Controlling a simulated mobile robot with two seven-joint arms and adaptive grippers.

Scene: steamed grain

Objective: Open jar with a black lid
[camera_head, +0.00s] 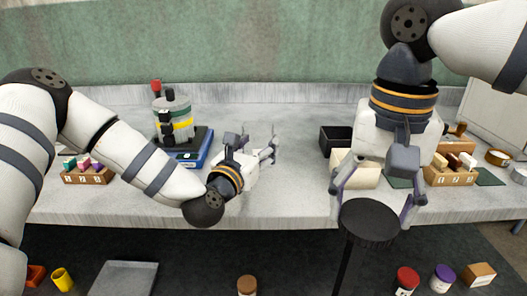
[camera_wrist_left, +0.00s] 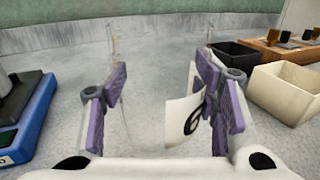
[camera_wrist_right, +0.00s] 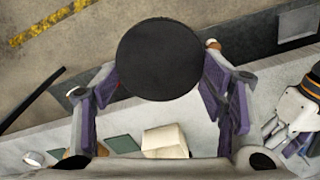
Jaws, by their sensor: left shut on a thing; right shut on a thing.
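A clear glass jar, hard to make out, stands between the fingers of my left gripper (camera_head: 257,148) over the middle of the grey table. Its white label (camera_wrist_left: 184,122) with a dark number shows beside the right finger in the left wrist view. My left gripper is shut on this jar. A round black lid (camera_head: 370,221) is held by my right gripper (camera_head: 376,205), in front of the table's front edge and apart from the jar. In the right wrist view the lid (camera_wrist_right: 160,58) spans the space between the fingertips.
A blue scale (camera_head: 193,158) stands left of the jar. A black open box (camera_head: 334,136) and a cream box (camera_head: 358,170) lie to the right. Wooden racks (camera_head: 88,176) (camera_head: 449,178) sit at both sides. Lidded jars (camera_head: 407,279) and a grey tray (camera_head: 123,279) are lower down in front.

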